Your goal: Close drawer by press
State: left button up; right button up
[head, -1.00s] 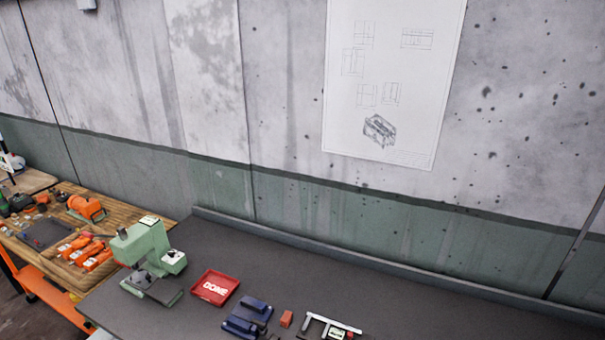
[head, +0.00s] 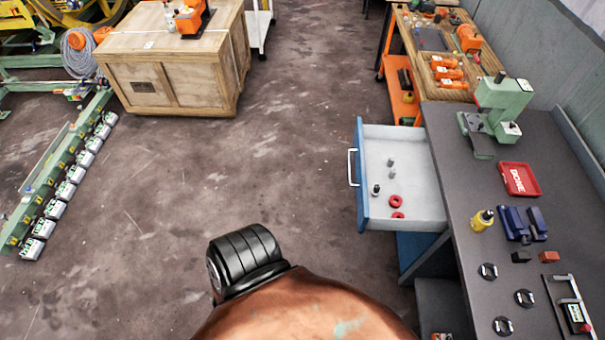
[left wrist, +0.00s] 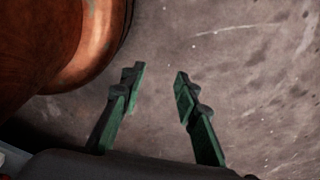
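The drawer (head: 408,151) stands pulled out from under the dark workbench in the head view, to the right of the middle. It has a blue front (head: 361,178) with a pale handle (head: 352,168). Inside lie two red rings (head: 396,202) and several small grey parts (head: 390,173). My left gripper (left wrist: 158,76) shows in the left wrist view with its two green fingers apart and nothing between them, above the bare floor. Neither gripper shows in the head view, so their distance from the drawer cannot be told.
A wooden crate (head: 170,62) stands at the back left. The floor (head: 270,165) left of the drawer is clear.

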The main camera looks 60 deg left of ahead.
aim_at(415, 180)
jog(key=u, duration=0.1)
jog(key=k, duration=0.45)
jog(key=u, duration=0.9)
jog(key=i, duration=0.7)
jog(key=u, duration=1.4)
jog(key=i, duration=0.35)
jog(key=z, duration=1.05)
